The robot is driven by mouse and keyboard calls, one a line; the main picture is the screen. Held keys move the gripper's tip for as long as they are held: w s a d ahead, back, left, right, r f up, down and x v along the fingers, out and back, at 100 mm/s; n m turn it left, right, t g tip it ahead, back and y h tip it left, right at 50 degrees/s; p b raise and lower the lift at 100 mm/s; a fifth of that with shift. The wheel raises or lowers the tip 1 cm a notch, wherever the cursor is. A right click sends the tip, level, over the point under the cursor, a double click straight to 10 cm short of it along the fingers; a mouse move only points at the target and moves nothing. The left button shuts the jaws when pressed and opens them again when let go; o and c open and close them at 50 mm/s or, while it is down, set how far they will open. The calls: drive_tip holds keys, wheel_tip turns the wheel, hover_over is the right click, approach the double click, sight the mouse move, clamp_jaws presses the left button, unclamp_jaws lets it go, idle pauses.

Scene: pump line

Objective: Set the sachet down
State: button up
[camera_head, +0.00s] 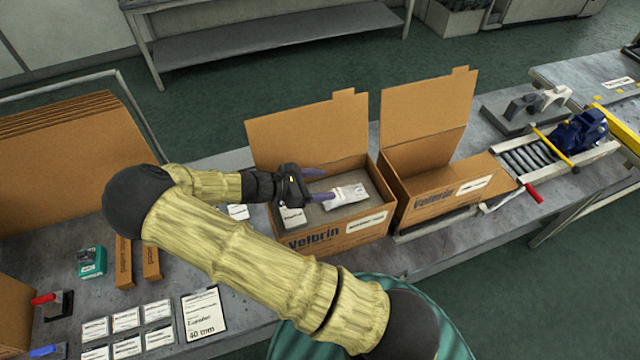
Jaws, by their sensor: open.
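The sachet (349,197), white with faint print, lies flat on the grey padding inside the left open carton (362,226), toward its right side. My gripper (324,184) reaches into this carton from the left. Its two purple fingers are apart with nothing visibly held between them. The near fingertip is close to the left end of the sachet; I cannot tell whether they touch. A second white printed packet (291,218) lies in the near left corner of the same carton. My wrist hides part of the carton's left side.
White cards (126,319) and a teal box (91,262) are on the bench at left.

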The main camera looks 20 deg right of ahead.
drive_tip(key=shift+s+d+m+y, duration=0.2)
drive_tip(key=shift+s+m+y, duration=0.1)
drive_tip(key=shift+s+m, duration=0.1)
drive_tip(key=s+m+y, duration=0.1)
drive_tip(key=s+m+g+y, duration=0.2)
drive_tip(key=shift+s+d+m, duration=0.2)
drive_tip(key=shift+d+m, duration=0.05)
drive_tip(key=shift+m, duration=0.05)
drive_tip(key=s+a+r+m+t+y, duration=0.1)
drive_tip(key=s+r+m+t+y, duration=0.1)
drive_tip(key=s+r+m+y, duration=0.2)
drive_tip(key=s+a+r+m+t+y, duration=0.2)
drive_tip(key=s+r+m+y, duration=0.2)
drive_tip(key=r+m, duration=0.6)
drive_tip(key=shift+r+y, duration=0.25)
drive_tip(key=shift+y, duration=0.65)
drive_tip(key=shift+s, duration=0.1)
